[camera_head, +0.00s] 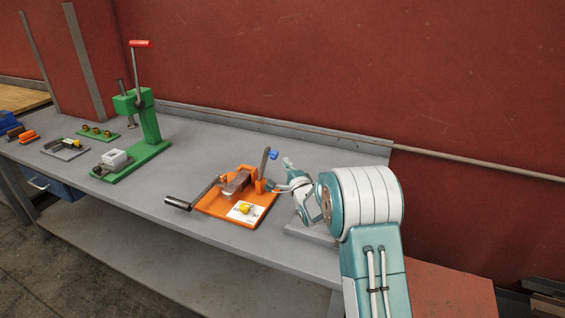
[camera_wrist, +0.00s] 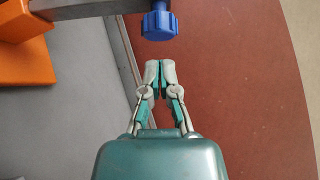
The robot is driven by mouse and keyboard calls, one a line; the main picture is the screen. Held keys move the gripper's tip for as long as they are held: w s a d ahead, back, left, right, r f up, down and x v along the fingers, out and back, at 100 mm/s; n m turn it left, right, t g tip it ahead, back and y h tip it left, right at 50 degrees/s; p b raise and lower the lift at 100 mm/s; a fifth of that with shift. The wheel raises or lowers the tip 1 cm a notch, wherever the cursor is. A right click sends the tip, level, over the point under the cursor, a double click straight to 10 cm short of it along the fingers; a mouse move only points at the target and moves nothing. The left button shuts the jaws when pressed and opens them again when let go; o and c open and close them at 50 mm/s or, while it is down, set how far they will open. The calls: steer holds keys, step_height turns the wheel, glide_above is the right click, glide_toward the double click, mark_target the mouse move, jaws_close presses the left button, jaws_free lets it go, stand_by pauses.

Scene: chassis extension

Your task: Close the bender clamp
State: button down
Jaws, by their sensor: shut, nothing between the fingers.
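The orange bender (camera_head: 234,205) stands on the grey workbench, with a black-handled crank on its left side. Its clamp lever (camera_head: 265,164) stands upright at the right of the bender and carries a blue knob (camera_head: 273,154) at its top. In the wrist view the blue knob (camera_wrist: 160,23) is at the top middle, on the end of a grey bar. My gripper (camera_wrist: 160,68) is shut and empty, its tips just below the knob in that picture and apart from it. In the head view my gripper (camera_head: 283,175) is to the right of the lever.
A green press (camera_head: 147,130) with a red-handled lever stands left of the bender. Small fixtures (camera_head: 65,148) and a green plate of brass parts (camera_head: 97,133) lie farther left. A red wall (camera_head: 320,70) rises behind the bench, with a raised rear edge (camera_head: 270,123).

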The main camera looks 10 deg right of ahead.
steer(key=shift+w+a+r, duration=0.15)
steer(key=shift+w+a, duration=0.3)
steer(key=shift+a, duration=0.35)
steer(key=shift+d, duration=0.15)
steer(key=shift+r, duration=0.1)
